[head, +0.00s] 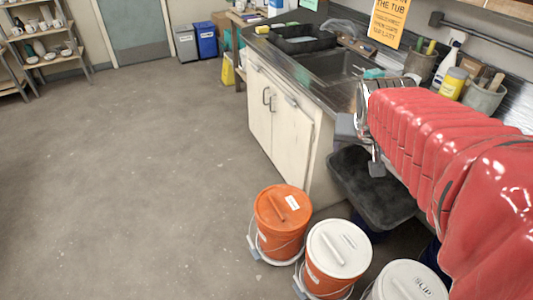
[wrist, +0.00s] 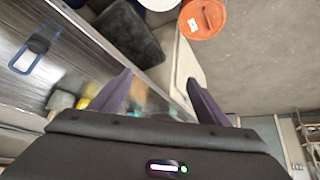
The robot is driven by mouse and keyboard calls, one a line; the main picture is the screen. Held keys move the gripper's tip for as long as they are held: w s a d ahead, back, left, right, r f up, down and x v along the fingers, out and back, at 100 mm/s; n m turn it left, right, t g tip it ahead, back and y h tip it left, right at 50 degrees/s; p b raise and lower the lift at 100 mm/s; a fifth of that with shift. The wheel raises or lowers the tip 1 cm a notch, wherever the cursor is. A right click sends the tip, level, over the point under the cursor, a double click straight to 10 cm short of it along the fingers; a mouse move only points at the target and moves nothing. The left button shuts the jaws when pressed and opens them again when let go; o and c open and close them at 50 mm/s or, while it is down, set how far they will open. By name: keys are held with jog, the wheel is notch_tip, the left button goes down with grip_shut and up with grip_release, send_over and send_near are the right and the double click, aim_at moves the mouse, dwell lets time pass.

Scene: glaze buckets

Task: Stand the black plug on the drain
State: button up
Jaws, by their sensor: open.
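My gripper (head: 362,148) is open and empty beside the front edge of the steel sink counter (head: 335,95). Its two dark fingers stand wide apart in the wrist view (wrist: 158,98). The sink basin (head: 338,66) is set in the counter, but its drain does not show in the head view. In the wrist view a small dark thing (wrist: 39,43) lies with a blue frame (wrist: 22,66) on bare steel; I cannot tell whether it is the black plug. I cannot pick out the plug or the drain with certainty in either view.
A black tub (head: 372,190) stands against the cabinet end, below my gripper. An orange bucket (head: 283,222) and white-lidded buckets (head: 340,250) stand in front. A black tray (head: 303,40) lies at the counter's far end. Pots (head: 484,98) and bottles line the back. The left floor is clear.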

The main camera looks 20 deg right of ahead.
jog(key=s+a+f+n+y, duration=0.1)
jog(key=s+a, duration=0.4)
jog(key=a, duration=0.5)
jog(key=s+a+f+n+y, duration=0.1)
jog(key=s+a+n+y, duration=0.2)
jog(key=a, duration=0.7)
jog(key=s+n, duration=0.2)
jog(key=s, duration=0.1)
jog(key=shift+a+f, duration=0.15)
jog(key=shift+f, duration=0.1)
jog(key=shift+c, duration=0.5)
